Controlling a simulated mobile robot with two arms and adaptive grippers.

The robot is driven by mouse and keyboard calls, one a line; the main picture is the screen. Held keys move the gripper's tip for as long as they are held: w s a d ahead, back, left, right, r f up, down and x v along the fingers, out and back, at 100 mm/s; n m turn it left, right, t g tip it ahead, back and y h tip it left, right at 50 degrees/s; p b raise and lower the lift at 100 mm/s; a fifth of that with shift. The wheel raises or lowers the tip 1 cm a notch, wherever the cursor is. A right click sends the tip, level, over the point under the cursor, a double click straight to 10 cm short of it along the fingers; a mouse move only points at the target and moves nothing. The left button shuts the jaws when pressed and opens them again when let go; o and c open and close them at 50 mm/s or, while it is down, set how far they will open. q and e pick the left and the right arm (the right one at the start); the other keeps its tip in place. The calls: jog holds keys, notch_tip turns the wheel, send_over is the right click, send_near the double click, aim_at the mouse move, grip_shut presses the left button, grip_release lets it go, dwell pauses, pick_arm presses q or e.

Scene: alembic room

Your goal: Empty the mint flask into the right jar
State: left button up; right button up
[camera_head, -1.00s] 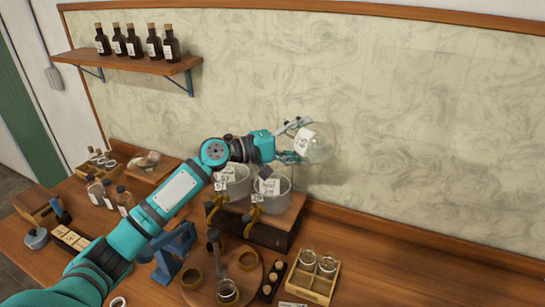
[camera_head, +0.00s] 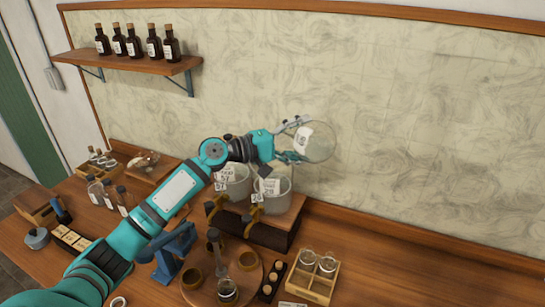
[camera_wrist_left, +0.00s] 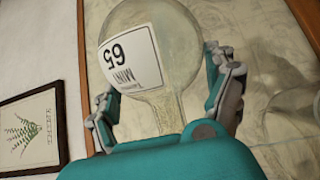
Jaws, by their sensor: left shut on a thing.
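The mint flask (camera_head: 321,142) is clear round glass with a white label; in the left wrist view the flask (camera_wrist_left: 180,45) reads "MINT 65" upside down. My left gripper (camera_head: 296,143) is shut on it and holds it in the air, above and to the right of the jars. The flask looks empty or its contents are too clear to tell. The right jar (camera_head: 271,195) is a clear labelled vessel with a tap, on a wooden stand. The left jar (camera_head: 232,183) stands beside it, partly behind my arm. My right gripper is not in view.
The wooden stand (camera_head: 262,236) carries both jars. In front are a round board (camera_head: 205,294) with cups and a wooden crate (camera_head: 322,287) with glass jars. A shelf (camera_head: 130,62) with dark bottles hangs at upper left. The bench at right is clear.

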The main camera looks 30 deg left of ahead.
aim_at(297, 129)
pick_arm(q)
jog(key=shift+r, duration=0.1)
dwell(0.4)
jog(key=shift+a+r+n, duration=0.2)
jog(key=shift+r+n, duration=0.25)
jog(key=shift+n, duration=0.25)
dwell(1.5)
jog(key=shift+w+a+r+n+t, duration=0.1)
jog(key=shift+a+r+n+t, duration=0.1)
jog(key=shift+r+n+t, duration=0.5)
dwell(1.1)
jog(key=shift+a+r+n+h+p, duration=0.15)
jog(key=shift+n+h+p, duration=0.25)
jog(key=shift+n, duration=0.1)
jog(key=shift+w, duration=0.1)
jog(key=shift+a+r+n, duration=0.15)
jog(key=shift+r+n, duration=0.05)
jog(key=shift+n, duration=0.1)
jog(key=shift+f, duration=0.1)
dwell(0.3)
